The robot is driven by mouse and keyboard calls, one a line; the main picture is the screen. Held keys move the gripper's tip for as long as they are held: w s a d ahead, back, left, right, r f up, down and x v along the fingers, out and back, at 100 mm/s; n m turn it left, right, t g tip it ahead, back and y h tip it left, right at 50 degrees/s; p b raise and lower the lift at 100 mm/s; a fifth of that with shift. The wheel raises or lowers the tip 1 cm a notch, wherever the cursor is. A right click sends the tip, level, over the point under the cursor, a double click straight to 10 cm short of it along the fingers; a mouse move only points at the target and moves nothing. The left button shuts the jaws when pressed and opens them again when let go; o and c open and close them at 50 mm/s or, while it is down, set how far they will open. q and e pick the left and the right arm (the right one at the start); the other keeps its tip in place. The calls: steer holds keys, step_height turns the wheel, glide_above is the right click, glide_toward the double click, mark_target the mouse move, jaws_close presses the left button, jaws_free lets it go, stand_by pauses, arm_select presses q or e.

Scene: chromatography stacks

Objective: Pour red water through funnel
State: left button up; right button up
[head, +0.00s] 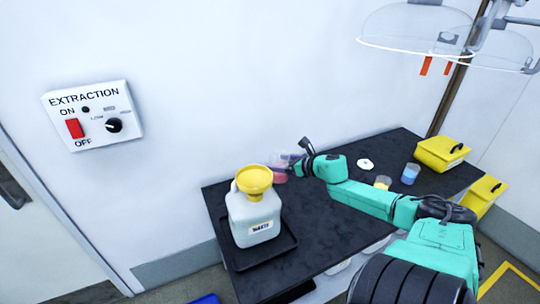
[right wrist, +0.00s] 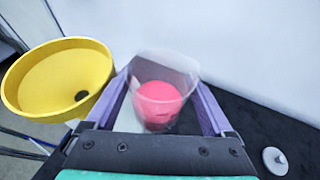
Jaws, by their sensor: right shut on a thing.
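A clear beaker of red water (head: 277,174) is held by my right gripper (head: 290,162) just right of the funnel. In the right wrist view the beaker (right wrist: 164,92) sits between the two purple fingers, with the red water inside it. The yellow funnel (head: 254,180) stands in the mouth of a white waste container (head: 253,221) with a label. The funnel (right wrist: 58,78) is left of the beaker in the right wrist view, apart from it, with its dark hole showing. My left gripper is out of view.
The container stands on a black tray (head: 271,257) on the dark bench (head: 325,240). A beaker of blue liquid (head: 410,173), a beaker of yellow liquid (head: 382,182) and a white round piece (head: 365,164) are to the right. A yellow box (head: 441,153) stands at the bench's right end.

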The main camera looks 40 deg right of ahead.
steer(key=shift+r, duration=0.15)
steer(key=shift+s+a+r+p, duration=0.1)
steer(key=shift+s+r+p, duration=0.3)
steer(key=shift+r+p, duration=0.35)
steer(key=shift+r+n, duration=0.2)
steer(key=shift+n, duration=0.1)
steer(key=shift+w+a+r+h+p, duration=0.25)
steer(key=shift+r+h+p, duration=0.25)
steer(key=shift+p, duration=0.4)
steer(key=shift+s+a+r+n+p, duration=0.1)
steer(key=shift+a+r+n+p, duration=0.2)
steer(key=shift+r+p, duration=0.25)
steer(key=shift+a+r+n+p, duration=0.15)
steer(key=shift+r+n+p, duration=0.25)
steer(key=shift+r+p, duration=0.1)
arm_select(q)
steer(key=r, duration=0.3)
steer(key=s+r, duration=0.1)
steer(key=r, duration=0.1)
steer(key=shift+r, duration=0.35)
arm_select(e)
steer(key=shift+a+r+n+h, duration=0.3)
steer(key=shift+a+n+h, duration=0.1)
steer(key=shift+a+h, duration=0.15)
steer(key=shift+r, duration=0.1)
